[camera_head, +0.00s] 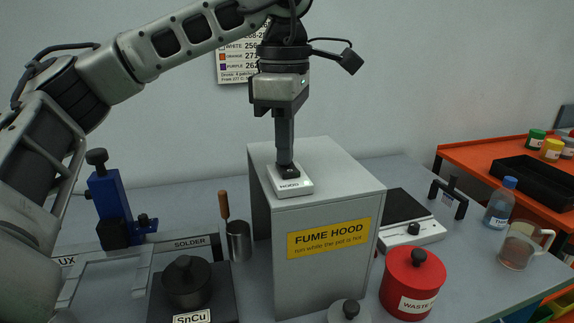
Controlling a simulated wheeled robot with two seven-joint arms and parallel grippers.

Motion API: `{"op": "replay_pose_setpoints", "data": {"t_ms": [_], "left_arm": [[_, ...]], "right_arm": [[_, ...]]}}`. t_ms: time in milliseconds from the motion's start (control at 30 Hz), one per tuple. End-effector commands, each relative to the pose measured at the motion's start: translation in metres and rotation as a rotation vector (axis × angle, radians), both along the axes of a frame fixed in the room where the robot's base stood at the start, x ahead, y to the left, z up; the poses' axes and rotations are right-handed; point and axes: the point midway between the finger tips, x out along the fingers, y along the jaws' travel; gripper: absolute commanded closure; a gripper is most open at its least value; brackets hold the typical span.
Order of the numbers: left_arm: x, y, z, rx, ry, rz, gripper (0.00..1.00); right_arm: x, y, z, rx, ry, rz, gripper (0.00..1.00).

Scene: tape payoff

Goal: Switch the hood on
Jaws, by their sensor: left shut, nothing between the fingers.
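The fume hood (325,270) is a grey box with a yellow "FUME HOOD" label, standing in the middle of the bench. On its top lies a small white switch plate (297,188) marked "HOOD", with a dark rocker at its middle. My left gripper (287,166) points straight down over the plate, fingers shut and empty. Its fingertips are at the dark rocker and partly hide it; I cannot tell whether they press it. No lit lamp shows on the plate. My right gripper is not in view.
The SnCu pot (185,285) and a metal cup (239,242) stand left of the hood. A red waste can (411,285), a scale-like device (405,220), a blue-capped bottle (500,203) and a beaker (522,246) stand to the right. A blue stand (111,207) is at far left.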

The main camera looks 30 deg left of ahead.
Motion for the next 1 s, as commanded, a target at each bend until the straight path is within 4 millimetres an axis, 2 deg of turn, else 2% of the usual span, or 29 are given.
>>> {"op": "replay_pose_setpoints", "data": {"t_ms": [33,167,800,1000], "left_arm": [[0.0,0.0,-0.002,0.003,0.007,-0.001,1.0],[0.0,0.0,0.005,0.002,0.008,-0.001,1.0],[0.0,0.0,0.058,0.001,0.006,-0.001,1.0],[0.0,0.0,0.069,0.001,0.005,0.0,1.0]], "right_arm": [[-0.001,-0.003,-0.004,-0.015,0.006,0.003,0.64],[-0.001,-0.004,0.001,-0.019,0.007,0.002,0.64],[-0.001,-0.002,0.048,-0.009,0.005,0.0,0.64],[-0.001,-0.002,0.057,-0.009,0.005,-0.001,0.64]]}}
